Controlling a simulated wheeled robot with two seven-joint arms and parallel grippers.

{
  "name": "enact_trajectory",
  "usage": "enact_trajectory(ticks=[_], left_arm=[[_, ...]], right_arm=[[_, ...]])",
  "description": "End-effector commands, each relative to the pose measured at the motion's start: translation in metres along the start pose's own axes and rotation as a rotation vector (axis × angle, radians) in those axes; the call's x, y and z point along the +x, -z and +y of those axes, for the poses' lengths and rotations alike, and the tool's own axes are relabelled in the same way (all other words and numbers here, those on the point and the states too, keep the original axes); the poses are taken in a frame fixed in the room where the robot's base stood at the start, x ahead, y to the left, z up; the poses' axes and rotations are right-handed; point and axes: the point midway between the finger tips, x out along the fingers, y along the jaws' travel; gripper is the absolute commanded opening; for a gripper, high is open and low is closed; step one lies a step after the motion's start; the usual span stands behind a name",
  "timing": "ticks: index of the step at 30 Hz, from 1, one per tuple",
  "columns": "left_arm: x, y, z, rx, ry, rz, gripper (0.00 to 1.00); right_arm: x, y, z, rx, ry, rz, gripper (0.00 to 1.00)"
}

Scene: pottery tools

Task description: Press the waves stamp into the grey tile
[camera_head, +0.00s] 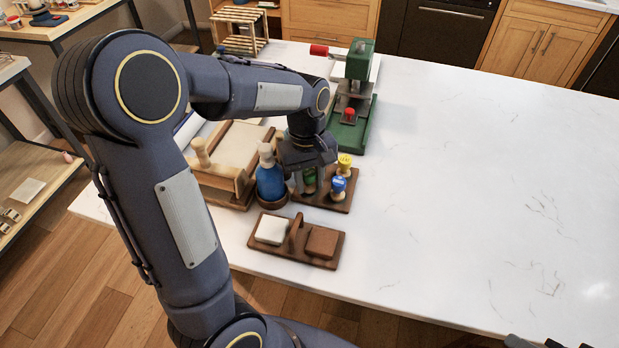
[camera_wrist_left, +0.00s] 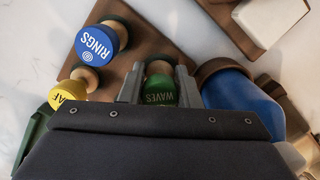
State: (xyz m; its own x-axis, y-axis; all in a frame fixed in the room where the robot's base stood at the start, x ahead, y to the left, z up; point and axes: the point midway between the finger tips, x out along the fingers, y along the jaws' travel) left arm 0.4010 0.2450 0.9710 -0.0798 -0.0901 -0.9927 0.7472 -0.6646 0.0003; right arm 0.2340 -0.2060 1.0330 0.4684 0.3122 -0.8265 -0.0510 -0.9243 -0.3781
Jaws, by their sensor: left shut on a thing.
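In the head view the stamp (camera_head: 309,177) is over the wooden stamp rack (camera_head: 335,206), partly hidden by my left gripper (camera_head: 308,183). I cannot tell whether it still touches the rack. A pale tile (camera_head: 271,229) and a brown tile (camera_head: 321,242) lie on a wooden caddy (camera_head: 296,258) in front. I cannot make out a clearly grey tile. Dark parts at the bottom right edge may be my right gripper.
The blue RINGS stamp (camera_head: 338,186) and a yellow stamp (camera_head: 345,163) stand on the rack, close to my fingers. A blue bottle (camera_head: 270,182) is left of the gripper. A green press (camera_head: 350,120) stands behind. The table's right side is clear.

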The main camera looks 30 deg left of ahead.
Motion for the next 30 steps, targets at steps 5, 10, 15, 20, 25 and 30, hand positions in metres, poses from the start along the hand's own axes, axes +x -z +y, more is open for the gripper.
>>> enact_trajectory(ticks=[5,10,15,20,25,30], left_arm=[[0.0004,0.0,0.0,0.0,0.0,0.0,0.07],[0.0026,0.0003,0.0,0.0,0.0,0.0,0.07],[0.0053,0.0007,0.0,0.0,0.0,0.0,0.07],[0.0058,0.0008,0.0,0.0,0.0,0.0,0.39],[0.0058,0.0007,0.0,0.0,0.0,0.0,0.55],[0.0058,0.0007,0.0,0.0,0.0,0.0,0.55]], right_arm=[[0.0003,-0.0001,0.0001,0.0,0.0,0.0,0.36],[0.0014,-0.0007,0.0007,0.0,0.0,0.0,0.36],[0.0027,-0.0014,0.0012,0.0,0.0,0.0,0.36],[0.0028,-0.0014,0.0013,0.0,0.0,0.0,0.36],[0.0028,-0.0014,0.0013,0.0,0.0,0.0,0.36],[0.0028,-0.0014,0.0013,0.0,0.0,0.0,0.36]])
